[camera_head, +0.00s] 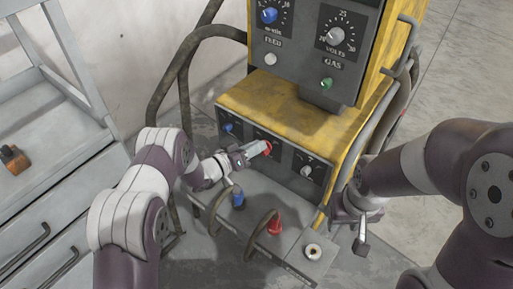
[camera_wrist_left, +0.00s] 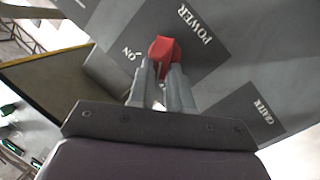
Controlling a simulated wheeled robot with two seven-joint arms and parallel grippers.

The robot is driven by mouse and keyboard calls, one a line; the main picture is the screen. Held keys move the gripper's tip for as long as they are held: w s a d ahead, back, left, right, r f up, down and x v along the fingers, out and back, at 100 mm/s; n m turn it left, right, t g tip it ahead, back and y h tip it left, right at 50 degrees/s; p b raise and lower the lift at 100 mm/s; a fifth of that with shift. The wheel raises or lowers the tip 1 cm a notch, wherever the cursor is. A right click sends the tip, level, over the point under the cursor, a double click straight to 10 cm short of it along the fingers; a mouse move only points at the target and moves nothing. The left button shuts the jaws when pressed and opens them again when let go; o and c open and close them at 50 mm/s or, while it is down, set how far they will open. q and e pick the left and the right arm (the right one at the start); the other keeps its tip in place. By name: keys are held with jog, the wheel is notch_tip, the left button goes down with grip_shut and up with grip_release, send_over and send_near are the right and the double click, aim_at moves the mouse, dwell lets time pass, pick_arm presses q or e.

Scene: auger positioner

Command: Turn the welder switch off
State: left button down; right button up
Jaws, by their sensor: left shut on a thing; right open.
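The welder (camera_head: 292,113) is a yellow and dark grey machine in the middle of the head view. Its red power switch (camera_head: 267,149) is on the lower front panel, and it also shows in the left wrist view (camera_wrist_left: 163,49) beside the "POWER" and "ON" labels. My left gripper (camera_head: 254,151) reaches in from the left and is shut on the red switch; its fingers (camera_wrist_left: 164,82) lie on both sides of it in the wrist view. My right gripper (camera_head: 357,225) is open and empty, to the right of the welder's lower front.
A blue connector (camera_head: 237,198) and a red connector (camera_head: 274,222) with cables are on the base below the panel. A blue knob (camera_head: 228,127) and a "CRATER" knob (camera_head: 306,171) flank the switch. A grey drawer cabinet (camera_head: 95,168) stands at the left.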

pick_arm(q)
jog(key=shift+a+f+n, duration=0.1)
jog(key=shift+f+n, duration=0.15)
jog(key=shift+n, duration=0.75)
jog(key=c, duration=1.1)
grip_release()
jog(key=shift+o, duration=0.2)
jog(key=p+v, duration=0.1)
jog(key=v, duration=1.1)
jog(key=shift+s+a+f+p, duration=0.15)
jog(key=shift+a+f+p, duration=0.05)
jog(key=shift+a+p, duration=0.15)
